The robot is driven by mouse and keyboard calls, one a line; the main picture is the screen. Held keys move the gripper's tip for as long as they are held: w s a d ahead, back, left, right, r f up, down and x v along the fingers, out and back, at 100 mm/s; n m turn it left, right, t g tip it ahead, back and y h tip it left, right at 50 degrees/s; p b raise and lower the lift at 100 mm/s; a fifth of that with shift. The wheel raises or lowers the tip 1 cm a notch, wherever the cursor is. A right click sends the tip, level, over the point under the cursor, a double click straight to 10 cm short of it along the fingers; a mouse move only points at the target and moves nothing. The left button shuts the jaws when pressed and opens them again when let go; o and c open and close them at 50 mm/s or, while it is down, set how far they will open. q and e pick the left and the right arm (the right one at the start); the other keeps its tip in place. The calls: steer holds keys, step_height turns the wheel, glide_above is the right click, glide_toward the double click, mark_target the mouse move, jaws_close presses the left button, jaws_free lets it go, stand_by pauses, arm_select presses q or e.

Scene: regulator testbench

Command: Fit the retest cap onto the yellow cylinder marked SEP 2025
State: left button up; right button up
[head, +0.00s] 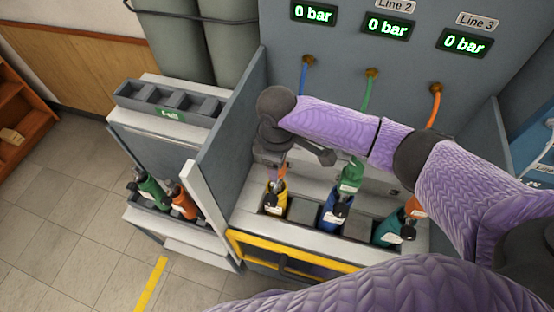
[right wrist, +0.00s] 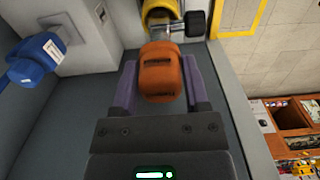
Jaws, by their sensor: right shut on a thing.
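The yellow cylinder (head: 276,197) stands in the leftmost slot of the bench, with a pale label too small to read. In the right wrist view, part of the yellow cylinder (right wrist: 160,10) shows at the top, with its metal valve and black knob (right wrist: 195,22). My right gripper (head: 281,164) is above this cylinder, shut on an orange cap (right wrist: 160,76). The cap lies between the two purple fingers, close to the valve. I cannot tell whether the cap touches the valve. My left gripper is not in view.
A blue cylinder (head: 336,210) with a green fitting (head: 351,176) and a teal cylinder (head: 390,230) stand to the right. A blue fitting (right wrist: 36,60) is at left in the wrist view. Green (head: 151,192) and orange (head: 183,203) cylinders stand in the left rack, beyond a partition (head: 227,135).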

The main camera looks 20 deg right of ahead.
steer(key=shift+f, duration=0.35)
steer(key=shift+f, duration=0.15)
steer(key=shift+f+b, duration=0.2)
steer(key=shift+b, duration=0.1)
steer(key=shift+f+b, duration=0.3)
steer(key=shift+f, duration=0.35)
steer(key=shift+f, duration=0.2)
steer(key=shift+f, duration=0.2)
stand_by(0.3)
steer(key=o, duration=1.1)
steer(key=shift+o, duration=1.2)
